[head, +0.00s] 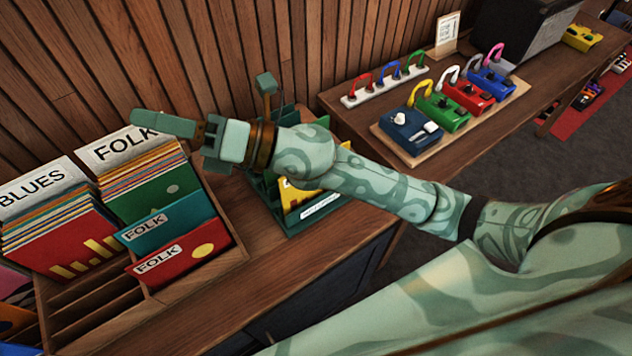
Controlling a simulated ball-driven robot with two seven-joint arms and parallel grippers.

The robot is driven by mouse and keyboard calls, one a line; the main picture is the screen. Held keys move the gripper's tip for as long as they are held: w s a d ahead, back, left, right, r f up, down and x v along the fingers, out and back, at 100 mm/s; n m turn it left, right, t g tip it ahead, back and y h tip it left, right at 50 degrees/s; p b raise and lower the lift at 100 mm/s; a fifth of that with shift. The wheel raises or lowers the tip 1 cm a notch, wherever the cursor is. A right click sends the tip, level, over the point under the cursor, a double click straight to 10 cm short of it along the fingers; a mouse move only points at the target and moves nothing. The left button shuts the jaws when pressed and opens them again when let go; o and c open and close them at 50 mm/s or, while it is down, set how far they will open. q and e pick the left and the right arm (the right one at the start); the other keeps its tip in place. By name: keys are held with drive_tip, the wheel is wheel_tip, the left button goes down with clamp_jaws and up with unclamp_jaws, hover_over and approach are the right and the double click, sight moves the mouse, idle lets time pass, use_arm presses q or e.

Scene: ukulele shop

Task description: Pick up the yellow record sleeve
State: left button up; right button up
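The yellow record sleeve (297,197) stands in a dark green rack (303,222) on the wooden counter. My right forearm crosses in front of it and hides much of it; a small part shows above the rack's white label. My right gripper (165,124) is up and to the left of the rack, pointing left over the FOLK records. It looks clear of the yellow sleeve. I see it side-on, so I cannot tell whether its fingers are apart. My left gripper is not in view.
A wooden record crate (195,277) with BLUES (38,187) and FOLK (125,147) dividers fills the left. A pedal board (457,127) and a white strip with coloured cables (385,86) sit on the counter at right. A slatted wall (190,50) stands behind.

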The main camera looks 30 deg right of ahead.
drive_tip(key=s+a+f+n+g+h, duration=0.2)
drive_tip(key=s+f+n+g+h, duration=0.4)
drive_tip(key=n+g, duration=0.65)
drive_tip(key=w+d+f+n+t+h, duration=0.1)
drive_tip(key=w+d+f+h, duration=0.15)
drive_tip(key=d+h, duration=0.4)
drive_tip(key=w+d+f+n+t+h, duration=0.1)
drive_tip(key=w+d+h, duration=0.25)
drive_tip(key=d, duration=0.55)
drive_tip(key=w+d+f+n+t+h, duration=0.15)
drive_tip(key=w+d+h, duration=0.25)
drive_tip(key=d, duration=0.4)
drive_tip(key=shift+g, duration=0.4)
drive_tip(key=f, duration=0.3)
drive_tip(key=f+b, duration=0.1)
drive_tip(key=f, duration=0.6)
drive_tip(key=shift+d+f, duration=0.3)
drive_tip(key=shift+d, duration=0.05)
drive_tip(key=f, duration=0.4)
drive_tip(key=f+b, duration=0.1)
drive_tip(key=shift+d+f, duration=0.35)
drive_tip(key=shift+f, duration=0.05)
drive_tip(key=shift+s, duration=0.1)
clamp_jaws()
